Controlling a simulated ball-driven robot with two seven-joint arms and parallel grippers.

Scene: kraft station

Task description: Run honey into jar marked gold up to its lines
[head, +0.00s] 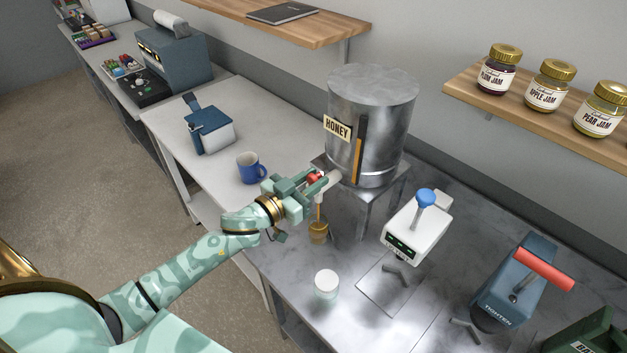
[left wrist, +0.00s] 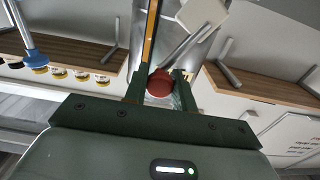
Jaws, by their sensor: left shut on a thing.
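The metal honey tank (head: 345,150) with its HONEY label stands raised on a grey stand. Its tap has a red handle (head: 314,178). My left gripper (head: 311,184) is shut on the handle; the left wrist view shows the red handle (left wrist: 160,82) between the fingers. Below the tap, a small jar (head: 318,234) looks amber inside, with a thin golden streak between spout and jar. Its marks and fill lines are too small to read. Another clear jar (head: 326,285) with a whitish top stands nearer on the bench. My right gripper is not in view.
A white scale-like device (head: 414,232) with a blue knob and a TIGHTEN press (head: 513,285) with a red handle stand right of the tank. A blue mug (head: 250,168) stands left of the tap. Jam jars (head: 545,88) line the wall shelf.

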